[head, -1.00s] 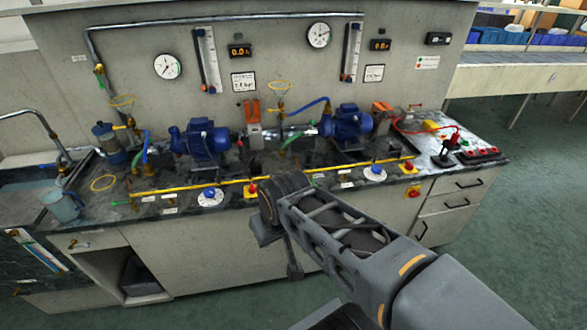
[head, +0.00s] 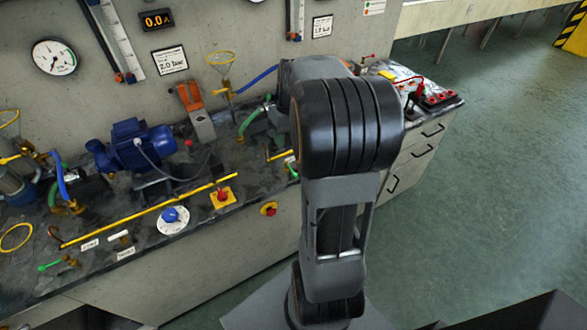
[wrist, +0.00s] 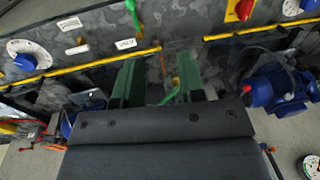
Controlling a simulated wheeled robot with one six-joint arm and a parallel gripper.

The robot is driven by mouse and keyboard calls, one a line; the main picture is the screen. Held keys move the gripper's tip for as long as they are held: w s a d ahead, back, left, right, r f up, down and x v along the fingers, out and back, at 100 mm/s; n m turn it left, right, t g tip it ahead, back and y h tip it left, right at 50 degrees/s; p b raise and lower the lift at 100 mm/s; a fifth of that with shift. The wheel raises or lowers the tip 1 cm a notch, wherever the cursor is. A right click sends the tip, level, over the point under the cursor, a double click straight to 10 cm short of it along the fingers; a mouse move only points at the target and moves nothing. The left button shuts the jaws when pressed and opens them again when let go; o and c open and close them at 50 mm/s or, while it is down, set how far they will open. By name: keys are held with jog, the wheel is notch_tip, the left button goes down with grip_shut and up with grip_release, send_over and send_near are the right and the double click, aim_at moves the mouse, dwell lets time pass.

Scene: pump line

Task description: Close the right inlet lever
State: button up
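A green-handled lever on a brass fitting (wrist: 133,14) shows at the top of the wrist view, beside several white labels. It looks like the right inlet lever, though no label is readable. Its handle points roughly toward the top of that picture. My gripper (wrist: 160,62) has two green fingers, spread apart over the dark worktop, with the lever beyond their tips and not between them. A bit of green shows low between the fingers; I cannot tell what it is. In the head view my arm hides the gripper and most of the right station.
A yellow rail (wrist: 80,66) runs along the worktop just beyond the fingertips, with a gap between them. A blue pump (wrist: 283,88) stands right of the gripper. A dial with a blue knob (wrist: 25,58) is left.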

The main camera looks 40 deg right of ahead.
send_near(290, 170)
jog(key=shift+y, duration=0.4)
jog(key=f, duration=0.8)
jog(key=shift+s+a, duration=0.3)
jog(key=shift+s, duration=0.1)
grip_shut()
